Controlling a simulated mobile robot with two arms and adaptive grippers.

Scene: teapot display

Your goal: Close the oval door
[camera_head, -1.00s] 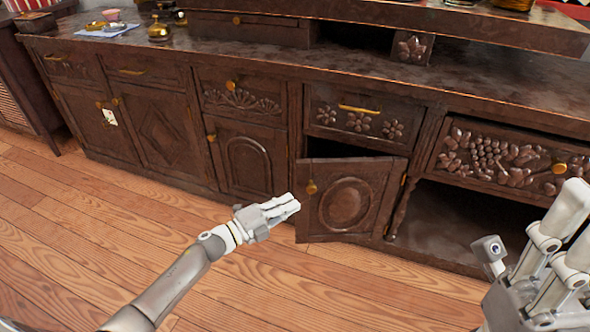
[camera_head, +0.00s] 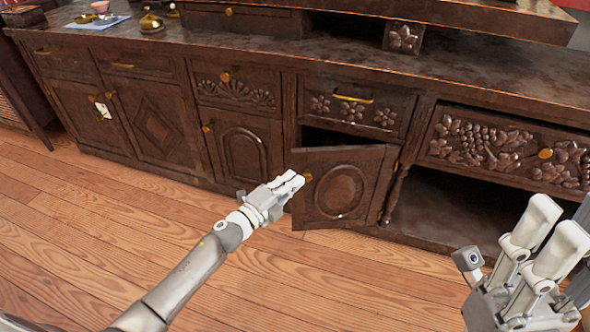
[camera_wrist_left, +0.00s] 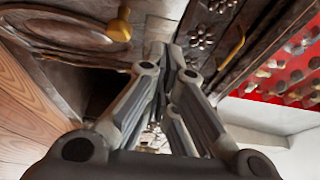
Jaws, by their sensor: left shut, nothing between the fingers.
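The oval door (camera_head: 340,192) is a dark wooden cabinet door with a carved oval and a brass knob (camera_head: 307,177). It stands partly open, swung out from its right side, with a dark gap above it. My left gripper (camera_head: 300,180) is shut and empty, its tips at the door's free left edge beside the knob. I cannot tell whether they touch. In the left wrist view the shut fingers (camera_wrist_left: 165,50) point toward the cabinet, with the knob (camera_wrist_left: 120,28) and the door's oval panel left of them. My right gripper (camera_head: 556,228) is empty, fingers apart, at the lower right.
A drawer (camera_head: 355,105) with a brass handle sits above the door. An open compartment (camera_head: 440,210) lies to its right and a closed door (camera_head: 243,155) to its left. The wooden floor (camera_head: 130,235) in front is clear. Brassware (camera_head: 150,22) stands on the top at left.

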